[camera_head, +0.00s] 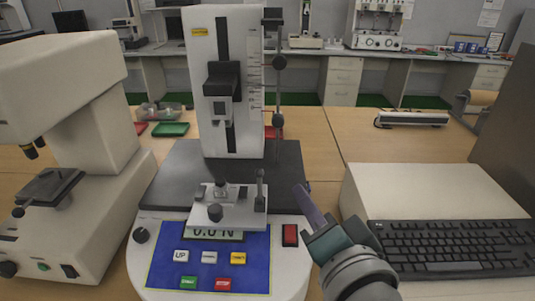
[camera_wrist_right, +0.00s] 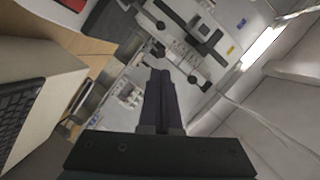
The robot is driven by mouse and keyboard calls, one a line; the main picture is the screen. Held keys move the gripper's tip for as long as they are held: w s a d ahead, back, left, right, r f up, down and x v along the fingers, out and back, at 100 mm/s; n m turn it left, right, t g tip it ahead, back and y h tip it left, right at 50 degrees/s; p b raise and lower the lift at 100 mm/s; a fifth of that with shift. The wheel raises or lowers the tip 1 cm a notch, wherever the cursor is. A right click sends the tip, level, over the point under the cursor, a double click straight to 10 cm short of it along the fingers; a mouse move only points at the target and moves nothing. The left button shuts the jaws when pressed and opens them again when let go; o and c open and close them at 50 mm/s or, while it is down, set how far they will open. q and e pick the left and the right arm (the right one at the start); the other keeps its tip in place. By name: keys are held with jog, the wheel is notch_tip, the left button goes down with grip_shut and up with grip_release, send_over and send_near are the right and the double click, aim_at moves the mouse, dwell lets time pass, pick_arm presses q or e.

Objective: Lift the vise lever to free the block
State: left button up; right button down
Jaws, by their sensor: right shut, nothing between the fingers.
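The vise (camera_head: 238,213) is a small light-grey fixture on the front of the force tester's base, just above the display. A thin dark lever (camera_head: 260,184) with a round knob stands upright at its right end. A small grey piece (camera_head: 221,188) sits on top of the vise; I cannot tell whether it is the block. My right gripper (camera_head: 301,190) is shut and empty, to the right of the lever and apart from it, pointing up and left. Its closed dark fingers also show in the right wrist view (camera_wrist_right: 161,82). My left gripper is not in view.
The tester's white column (camera_head: 227,130) rises behind the vise, with a dark sliding head. The blue button panel (camera_head: 210,265) is in front. A microscope (camera_head: 70,120) stands at left, a keyboard (camera_head: 455,245) at right. The wooden table (camera_head: 400,150) is fairly clear behind right.

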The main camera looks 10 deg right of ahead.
jog(key=shift+s+a+r, duration=0.1)
jog(key=shift+s+r, duration=0.05)
jog(key=shift+s, duration=0.5)
jog(key=shift+s+r, duration=0.1)
jog(key=shift+s, duration=0.55)
jog(key=s+a+f+n+g+y, duration=0.2)
jog(key=s+a+n+g+y, duration=0.15)
jog(key=s+n+g, duration=0.55)
jog(key=s+d+r+n+g+h, duration=0.1)
jog(key=s+d+n+g+h, duration=0.3)
jog(key=s+d, duration=0.5)
jog(key=w+d+p+v, duration=0.1)
jog(key=w+p+v, duration=0.1)
jog(key=p+v, duration=1.3)
jog(key=w+r+p+v, duration=0.1)
jog(key=w+p+v, duration=0.2)
jog(key=p+v, duration=1.1)
jog(key=shift+w+r+n+t+y+p, duration=0.3)
jog(key=shift+r+n+y+p, duration=0.15)
jog(key=shift+r, duration=0.2)
